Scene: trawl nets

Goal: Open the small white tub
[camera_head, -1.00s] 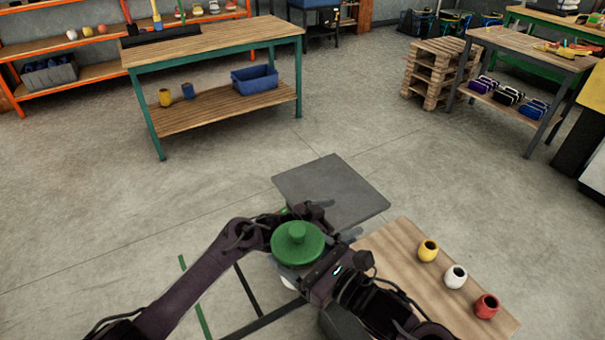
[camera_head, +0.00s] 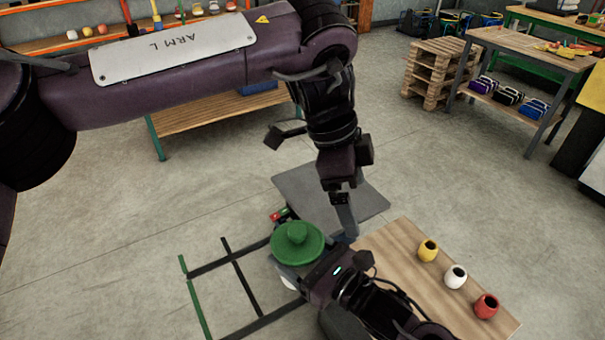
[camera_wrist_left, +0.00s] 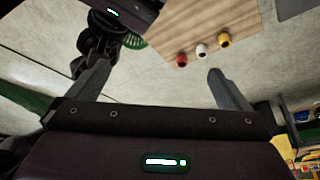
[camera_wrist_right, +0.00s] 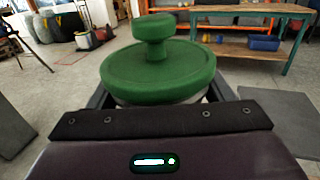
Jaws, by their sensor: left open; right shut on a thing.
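The small white tub (camera_head: 289,282) is mostly hidden in the head view under its round green lid with a knob (camera_head: 297,241). In the right wrist view the green lid (camera_wrist_right: 158,72) sits level on top, with a sliver of pale tub (camera_wrist_right: 192,99) below its rim. My right gripper (camera_wrist_right: 158,100) is shut on the tub and holds it upright. My left gripper (camera_head: 346,222) points down, just right of and above the lid, not touching it as far as I can tell. In the left wrist view its fingers (camera_wrist_left: 160,80) are apart and empty; the lid (camera_wrist_left: 135,42) shows partly beyond.
A wooden table (camera_head: 395,250) at right bears a yellow pot (camera_head: 428,251), a white pot (camera_head: 456,277) and a red pot (camera_head: 487,306). A dark grey flat surface (camera_head: 365,200) lies behind the lid. A pallet stack (camera_head: 432,75) stands farther back, with open floor between.

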